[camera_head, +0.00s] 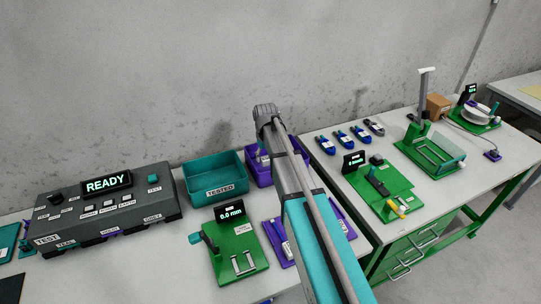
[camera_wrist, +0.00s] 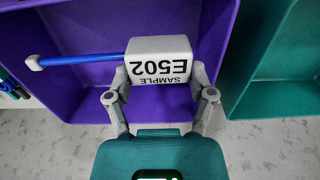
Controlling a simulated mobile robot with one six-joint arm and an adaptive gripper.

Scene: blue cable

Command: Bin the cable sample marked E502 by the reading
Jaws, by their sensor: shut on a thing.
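The cable sample is a white block marked SAMPLE E502 (camera_wrist: 160,62) with a blue cable (camera_wrist: 90,59) running to a small pale end at left. My gripper (camera_wrist: 160,82) is shut on the white block. In the wrist view the block is in front of the purple bin (camera_wrist: 75,100), over its opening; I cannot tell its height above the floor. In the head view my arm hides most of the purple bin (camera_head: 252,178) and the sample. The green gauge (camera_head: 238,250) shows 0.0 mm (camera_head: 231,212).
A teal bin labelled TESTED (camera_head: 222,191) stands left of the purple bin. A dark tester (camera_head: 105,218) reads READY. On the right table are several blue-and-dark samples (camera_head: 342,139), a green fixture (camera_head: 384,190) and a green stand (camera_head: 430,150).

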